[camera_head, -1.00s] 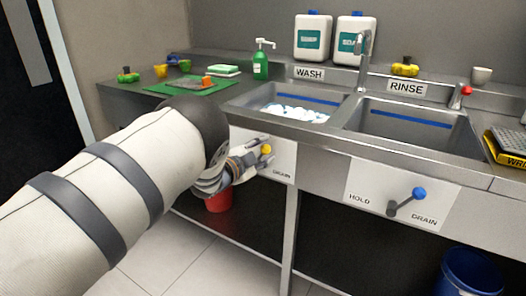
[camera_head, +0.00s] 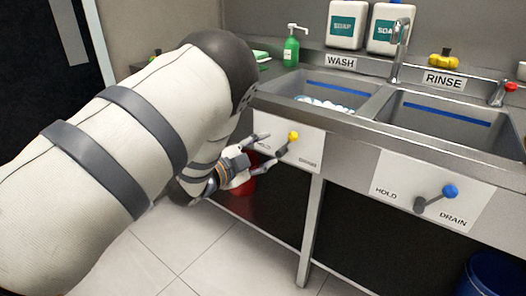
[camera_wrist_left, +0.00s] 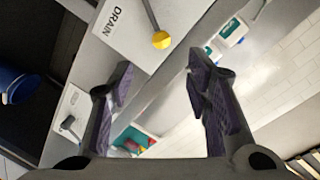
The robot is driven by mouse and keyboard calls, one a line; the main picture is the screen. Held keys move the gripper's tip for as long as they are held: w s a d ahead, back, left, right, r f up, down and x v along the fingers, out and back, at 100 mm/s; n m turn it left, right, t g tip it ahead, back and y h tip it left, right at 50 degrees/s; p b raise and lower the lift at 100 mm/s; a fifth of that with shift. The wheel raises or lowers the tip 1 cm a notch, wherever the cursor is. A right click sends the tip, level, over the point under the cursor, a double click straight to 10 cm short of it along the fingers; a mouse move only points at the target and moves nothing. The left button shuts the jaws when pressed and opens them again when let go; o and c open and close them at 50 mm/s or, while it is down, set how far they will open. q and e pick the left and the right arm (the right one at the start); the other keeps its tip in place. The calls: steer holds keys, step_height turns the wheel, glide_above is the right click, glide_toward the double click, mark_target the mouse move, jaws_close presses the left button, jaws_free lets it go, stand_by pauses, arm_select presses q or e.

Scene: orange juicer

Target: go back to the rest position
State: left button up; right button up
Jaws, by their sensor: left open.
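My left gripper (camera_head: 270,149) is open and empty in front of the wash sink's drain panel (camera_head: 309,147). The yellow-knobbed drain lever (camera_head: 293,136) stands just beyond its fingertips. In the left wrist view, the two fingers of the left gripper (camera_wrist_left: 160,80) are spread wide with nothing between them. There the yellow knob (camera_wrist_left: 161,40) shows ahead of the fingers, apart from them. My left arm fills the left of the head view. My right gripper is in neither view.
The steel counter holds the wash sink (camera_head: 322,92) and rinse sink (camera_head: 440,122). A second lever with a blue knob (camera_head: 450,190) is on the right panel. A red bucket (camera_head: 240,187) stands below, partly hidden. A blue bin (camera_head: 492,274) is at lower right. Floor tiles at front are clear.

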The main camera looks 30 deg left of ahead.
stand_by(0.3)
arm_select(q)
steer(key=s+d+f+n+g+y+p, duration=0.3)
steer(key=s+f+n+g, duration=0.55)
steer(key=s+f, duration=1.15)
steer(key=s+d+f+n+g, duration=0.1)
steer(key=s+d+g, duration=0.1)
steer(key=s, duration=0.8)
steer(key=s+d+n+g, duration=0.1)
steer(key=s+g, duration=0.4)
steer(key=s, duration=0.5)
steer(key=s+d+f+n+g, duration=0.1)
steer(key=s+d+n+g, duration=0.1)
steer(key=s, duration=0.8)
steer(key=shift+d+f+g, duration=0.3)
steer(key=shift+d+g, duration=0.45)
steer(key=shift+d, duration=0.15)
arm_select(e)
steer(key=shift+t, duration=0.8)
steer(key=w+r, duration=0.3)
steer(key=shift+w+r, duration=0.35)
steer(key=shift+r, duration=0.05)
